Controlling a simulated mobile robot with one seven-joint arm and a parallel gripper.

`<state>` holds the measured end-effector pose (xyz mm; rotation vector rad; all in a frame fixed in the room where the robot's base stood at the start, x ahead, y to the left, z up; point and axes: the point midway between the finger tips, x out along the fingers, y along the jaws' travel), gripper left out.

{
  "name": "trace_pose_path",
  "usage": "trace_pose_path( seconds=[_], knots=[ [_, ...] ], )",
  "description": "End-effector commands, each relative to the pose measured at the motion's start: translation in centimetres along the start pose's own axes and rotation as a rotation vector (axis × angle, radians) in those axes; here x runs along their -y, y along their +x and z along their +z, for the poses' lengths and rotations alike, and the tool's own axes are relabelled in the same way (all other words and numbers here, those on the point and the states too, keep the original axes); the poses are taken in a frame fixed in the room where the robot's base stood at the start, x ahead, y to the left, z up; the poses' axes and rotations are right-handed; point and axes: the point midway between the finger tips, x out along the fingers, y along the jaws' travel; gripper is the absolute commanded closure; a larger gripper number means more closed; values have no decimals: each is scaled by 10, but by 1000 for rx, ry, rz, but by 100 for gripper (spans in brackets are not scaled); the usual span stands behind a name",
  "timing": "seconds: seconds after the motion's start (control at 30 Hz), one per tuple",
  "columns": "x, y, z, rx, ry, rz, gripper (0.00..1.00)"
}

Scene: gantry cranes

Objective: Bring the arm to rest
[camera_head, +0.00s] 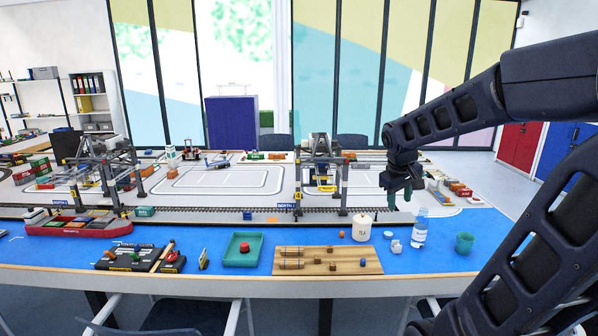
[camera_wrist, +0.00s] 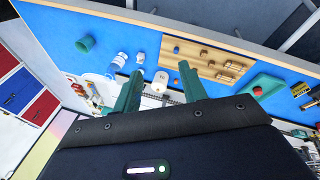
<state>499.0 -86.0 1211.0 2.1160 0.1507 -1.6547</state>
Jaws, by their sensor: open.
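My arm reaches in from the right in the head view and bends down at the wrist. My gripper (camera_head: 401,198) hangs above the table's right part, over the white jar (camera_head: 362,227) and bottle (camera_head: 420,232) area. In the wrist view the two green fingers of my gripper (camera_wrist: 160,90) stand apart with nothing between them. The white jar (camera_wrist: 160,82) shows beyond the fingers, apart from them.
A wooden board (camera_head: 345,262) with small blocks, a green tray (camera_head: 240,250) with a red piece and a teal cup (camera_head: 464,243) stand along the blue front strip. Model gantry cranes (camera_head: 320,165) and a red ship (camera_head: 80,226) stand farther back and left.

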Motion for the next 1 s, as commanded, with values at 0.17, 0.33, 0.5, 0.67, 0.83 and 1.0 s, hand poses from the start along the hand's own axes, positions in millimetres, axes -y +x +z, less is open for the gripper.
trace_pose_path(
  seconds=[0.17, 0.33, 0.5, 0.67, 0.83, 1.0],
  knots=[
    [10, -21, 38, -52, 150, -45, 58],
    [24, -35, 69, -100, 284, -93, 58],
    [36, -43, 91, -136, 384, -133, 58],
    [43, -46, 101, -152, 429, -153, 58],
    [44, -46, 102, -154, 437, -156, 58],
    [44, -46, 102, -154, 437, -156, 58]
  ],
)
